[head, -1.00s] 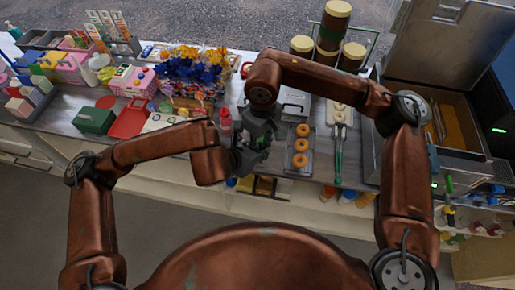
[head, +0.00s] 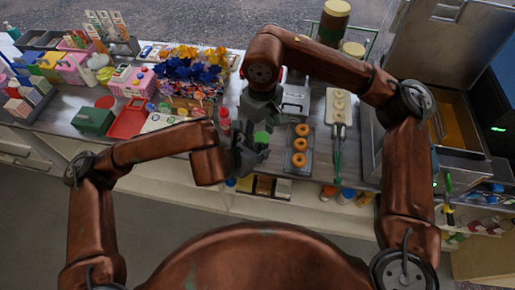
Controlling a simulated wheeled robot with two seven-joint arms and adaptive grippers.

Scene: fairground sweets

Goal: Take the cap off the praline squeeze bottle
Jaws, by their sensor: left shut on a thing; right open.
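My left gripper (head: 257,152) is in the middle of the view, near the front edge of the counter. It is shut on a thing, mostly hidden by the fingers. A round green top (head: 261,138) shows just beyond these fingers; it looks like the cap of a held bottle, but I cannot read a praline label. My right gripper (head: 263,112) is open, just beyond the green top and apart from it. A red bottle (head: 225,118) stands upright on the counter left of both grippers.
A tray of doughnuts (head: 313,158) lies right of the grippers, with a board of pale rings (head: 340,93) behind it. A red tray (head: 129,119) and green box (head: 93,121) stand to the left. A fryer-like unit (head: 462,115) is at right.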

